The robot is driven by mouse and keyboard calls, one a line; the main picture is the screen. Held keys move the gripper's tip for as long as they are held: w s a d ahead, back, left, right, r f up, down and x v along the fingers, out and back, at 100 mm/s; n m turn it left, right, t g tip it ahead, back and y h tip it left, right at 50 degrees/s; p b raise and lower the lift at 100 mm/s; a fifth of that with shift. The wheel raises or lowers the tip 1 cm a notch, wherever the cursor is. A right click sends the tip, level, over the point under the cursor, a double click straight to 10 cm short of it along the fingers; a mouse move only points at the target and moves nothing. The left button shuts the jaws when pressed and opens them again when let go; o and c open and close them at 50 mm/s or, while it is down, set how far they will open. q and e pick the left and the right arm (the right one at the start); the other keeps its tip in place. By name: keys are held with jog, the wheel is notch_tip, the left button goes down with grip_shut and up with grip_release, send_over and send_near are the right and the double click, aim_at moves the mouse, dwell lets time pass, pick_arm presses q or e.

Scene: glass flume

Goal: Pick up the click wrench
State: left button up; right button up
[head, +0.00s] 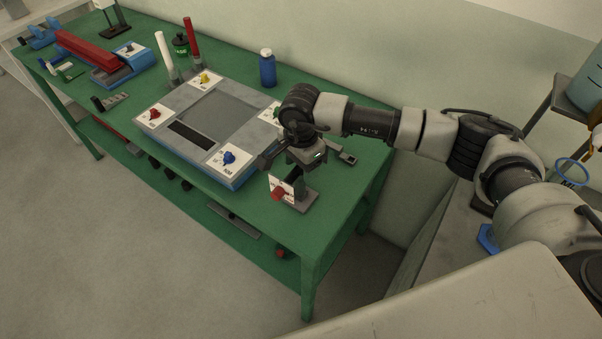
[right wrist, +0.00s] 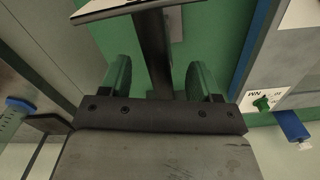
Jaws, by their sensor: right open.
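My right gripper (head: 299,160) is over the near right end of the green table, pointing down. In the right wrist view its two green-sided fingers (right wrist: 158,78) stand apart, open. A dark grey bar (right wrist: 154,48) runs between them, under a pale plate at the top edge; I cannot tell whether it touches a finger. In the head view, a small stand with a white card and red knob (head: 279,194) is just below the gripper. I cannot tell for sure which thing is the click wrench; the arm hides part of this spot. My left gripper is not in view.
A grey-topped panel with coloured knobs (head: 229,157) lies left of the gripper. A blue bottle (head: 267,70) stands behind it. A grey piece (head: 348,158) lies right of the gripper. The table's front right corner (head: 306,239) is bare.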

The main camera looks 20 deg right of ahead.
jog(key=shift+f, duration=1.5)
jog(key=shift+r, duration=0.1)
grip_shut()
